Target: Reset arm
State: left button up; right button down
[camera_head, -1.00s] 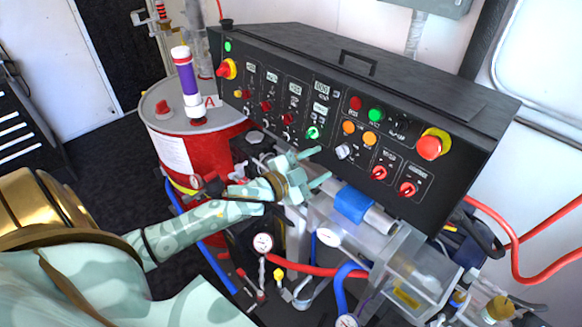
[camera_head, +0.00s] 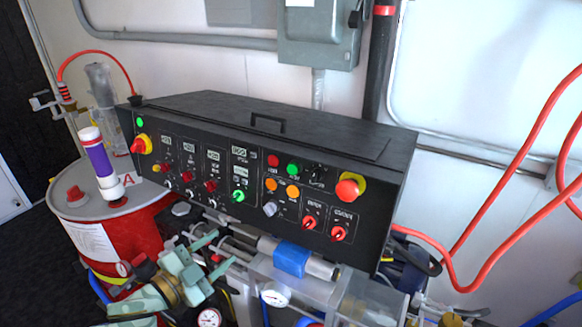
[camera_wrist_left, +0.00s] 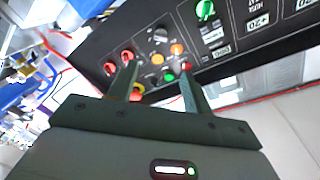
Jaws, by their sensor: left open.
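My left gripper (camera_head: 207,261) is open and empty in the head view, low and in front of the black control panel (camera_head: 262,205). Its arm comes in from the bottom left. In the left wrist view its two fingers (camera_wrist_left: 158,88) stand apart, with panel knobs and buttons visible between and beyond them. Nothing is between the fingers, and I cannot see them touching the panel. My right gripper is not in view.
A red drum (camera_head: 125,231) with a purple-and-white cylinder (camera_head: 100,164) on top stands at the left. Below the panel are gauges (camera_head: 275,297), pipes and a blue-banded cylinder (camera_head: 292,259). Red hoses (camera_head: 470,262) hang at the right. A grey electrical box (camera_head: 318,35) is on the wall.

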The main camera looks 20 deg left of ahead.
pick_arm(q)
jog(key=s+a+f+n+g+y+b, duration=0.1)
jog(key=s+a+f+n+g+y, duration=0.2)
jog(key=f, duration=0.8)
jog(key=s+a+f+n+g+y+b, duration=0.15)
jog(key=s+a+f, duration=0.3)
jog(key=f, duration=0.65)
jog(key=s+a+f+n+g+y, duration=0.1)
jog(key=s+a+f+g, duration=0.25)
jog(key=f, duration=0.75)
jog(key=s+d+f+n+g+b, duration=0.1)
jog(key=s+d+f+g+b, duration=0.15)
jog(key=s+f, duration=0.7)
jog(key=s+d+f+n+g+b, duration=0.1)
jog(key=s+d+f+g, duration=0.25)
jog(key=s+f, duration=0.65)
jog(key=s+d+f+g+b, duration=0.2)
jog(key=s+d+f, duration=0.3)
jog(key=d, duration=0.6)
jog(key=s+n+h, duration=0.1)
jog(key=s, duration=0.1)
jog(key=shift+s+b, duration=0.3)
jog(key=shift+b, duration=0.05)
